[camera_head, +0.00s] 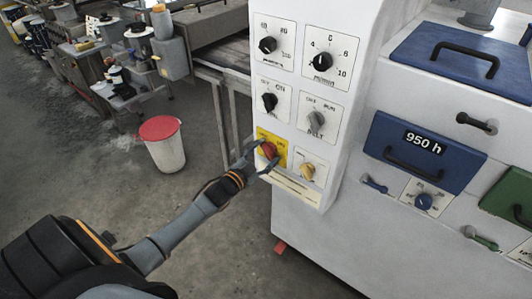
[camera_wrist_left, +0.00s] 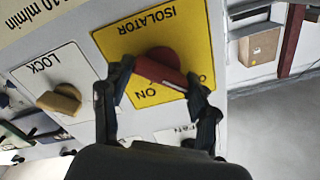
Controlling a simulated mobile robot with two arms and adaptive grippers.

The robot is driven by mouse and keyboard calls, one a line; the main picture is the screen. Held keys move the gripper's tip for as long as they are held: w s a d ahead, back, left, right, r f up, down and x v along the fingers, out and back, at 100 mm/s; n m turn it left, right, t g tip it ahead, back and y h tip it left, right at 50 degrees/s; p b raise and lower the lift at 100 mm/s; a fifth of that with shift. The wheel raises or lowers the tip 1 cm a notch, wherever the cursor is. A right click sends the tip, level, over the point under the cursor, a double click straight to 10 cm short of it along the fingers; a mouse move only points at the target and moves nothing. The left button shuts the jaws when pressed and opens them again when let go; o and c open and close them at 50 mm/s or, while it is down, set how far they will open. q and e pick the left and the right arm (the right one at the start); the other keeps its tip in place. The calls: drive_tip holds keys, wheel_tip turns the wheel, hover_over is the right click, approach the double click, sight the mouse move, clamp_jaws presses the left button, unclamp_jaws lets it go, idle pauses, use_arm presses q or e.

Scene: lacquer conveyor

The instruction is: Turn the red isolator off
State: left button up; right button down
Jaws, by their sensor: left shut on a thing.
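The red isolator (camera_head: 269,150) is a rotary knob on a yellow plate (camera_head: 263,135) at the lower left of the white control panel. My left gripper (camera_head: 263,160) reaches it from the lower left and is shut on the knob. In the left wrist view the red isolator (camera_wrist_left: 160,72) sits between the two fingertips of my left gripper (camera_wrist_left: 158,85). Its handle lies slanted across the yellow plate (camera_wrist_left: 140,35), which reads ISOLATOR and ON, with another label partly hidden by a finger. My right gripper is not in view.
A yellow lock knob (camera_head: 307,171) is right beside the isolator. Black knobs (camera_head: 267,44) and a grey belt knob (camera_head: 316,121) sit above. Blue covers (camera_head: 425,150) with handles are to the right.

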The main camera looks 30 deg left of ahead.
use_arm(q)
drive_tip(key=shift+f, duration=0.1)
drive_tip(key=o, duration=1.1)
drive_tip(key=s, duration=0.8)
drive_tip(key=s+a, duration=0.1)
drive_tip(key=s, duration=0.3)
